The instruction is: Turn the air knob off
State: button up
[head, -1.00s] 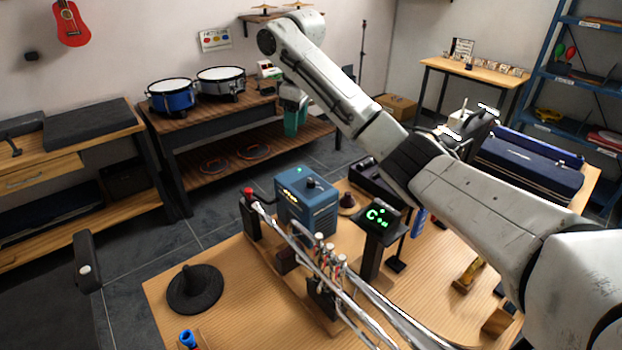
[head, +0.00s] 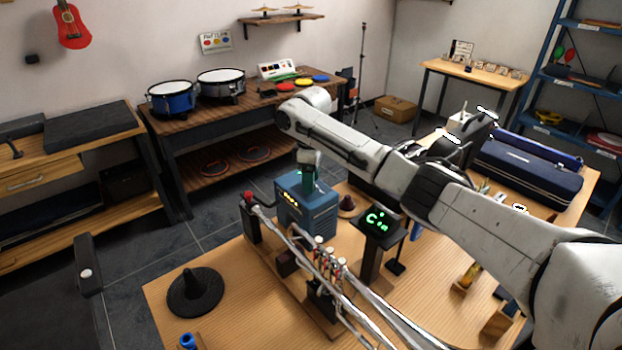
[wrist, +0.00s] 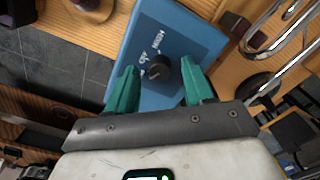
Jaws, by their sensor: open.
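The air knob (wrist: 158,68) is a round black knob on the top face of a blue box (wrist: 190,30), seen in the wrist view. White lettering is printed on the box beside it. In the head view the blue box (head: 318,215) stands on the wooden table, and my gripper hides its knob. My gripper (head: 309,186) points down over the box top. In the wrist view my gripper (wrist: 160,80) is open, with one green finger on each side of the knob. The fingers look apart from it. I cannot tell how high the fingertips are above the box.
A post with a red top (head: 248,196) and white tubes stand close to the box. A display with green characters (head: 378,222) is to its right. A black cone on a disc (head: 194,290) is at the table's front left. The table around that cone is mostly clear.

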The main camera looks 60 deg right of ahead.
jog(key=shift+f, duration=0.3)
jog(key=shift+c, duration=0.5)
grip_shut()
